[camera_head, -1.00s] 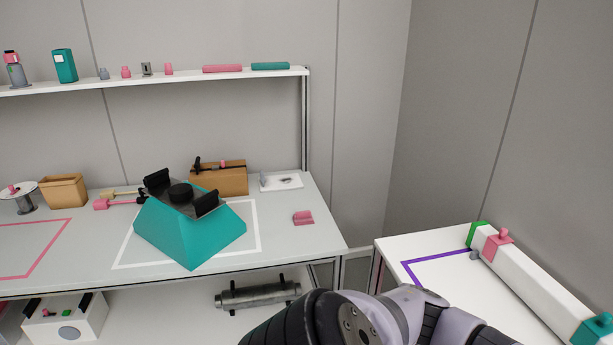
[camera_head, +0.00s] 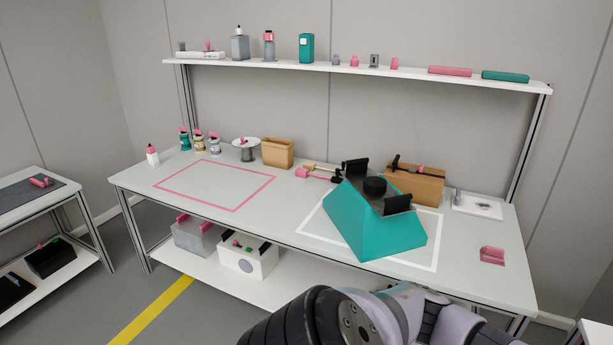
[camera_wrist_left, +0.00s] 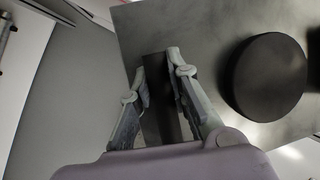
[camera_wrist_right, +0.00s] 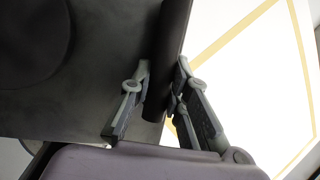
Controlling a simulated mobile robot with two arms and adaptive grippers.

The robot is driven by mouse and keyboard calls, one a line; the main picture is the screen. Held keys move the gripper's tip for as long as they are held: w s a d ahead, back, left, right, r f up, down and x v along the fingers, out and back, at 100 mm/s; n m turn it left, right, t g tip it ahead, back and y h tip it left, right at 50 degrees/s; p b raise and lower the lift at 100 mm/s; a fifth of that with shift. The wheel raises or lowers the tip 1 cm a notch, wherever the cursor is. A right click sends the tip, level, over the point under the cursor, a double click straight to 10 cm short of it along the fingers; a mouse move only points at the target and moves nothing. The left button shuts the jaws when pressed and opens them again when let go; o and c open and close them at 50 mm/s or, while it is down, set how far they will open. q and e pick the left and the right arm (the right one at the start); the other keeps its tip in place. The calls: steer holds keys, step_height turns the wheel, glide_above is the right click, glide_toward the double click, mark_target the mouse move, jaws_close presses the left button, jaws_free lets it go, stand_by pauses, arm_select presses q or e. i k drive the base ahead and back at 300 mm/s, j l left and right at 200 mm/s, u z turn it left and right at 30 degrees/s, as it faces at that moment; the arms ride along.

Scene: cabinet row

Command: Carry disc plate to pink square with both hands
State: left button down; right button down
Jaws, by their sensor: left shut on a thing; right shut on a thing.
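The pink square (camera_head: 195,199) is a bare outline on the left half of the long table in the head view. My left gripper (camera_wrist_left: 158,70) is shut on one black handle of a dark grey plate (camera_wrist_left: 205,30) with a round black disc (camera_wrist_left: 268,77). My right gripper (camera_wrist_right: 163,75) is shut on a handle of a plate (camera_wrist_right: 110,75) along its edge. Neither gripper shows in the head view. There, a teal block (camera_head: 365,225) topped by a black disc and two upright handles stands inside a white outline; no fingers show on it.
Behind the pink square stand several small bottles (camera_head: 199,141), a spool (camera_head: 246,151) and a tan box (camera_head: 278,153). A pink tool (camera_head: 318,175) lies between the outlines. A wall shelf (camera_head: 350,69) hangs above. My arm link fills the bottom centre. A side table (camera_head: 40,215) stands at left.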

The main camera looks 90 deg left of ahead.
mark_target(215, 181)
steer(key=u, duration=2.6)
steer(key=i+j+u, duration=0.25)
steer(key=i, duration=0.2)
steer(key=i+j+u, duration=0.3)
steer(key=i, duration=0.2)
steer(key=i+j, duration=0.15)
steer(key=i, duration=0.3)
steer(key=i+j, duration=0.15)
steer(key=i, duration=0.35)
steer(key=i+j, duration=0.15)
steer(key=i, duration=0.3)
steer(key=i+j, duration=0.15)
steer(key=i, duration=0.35)
steer(key=i+j, duration=0.2)
steer(key=i, duration=0.25)
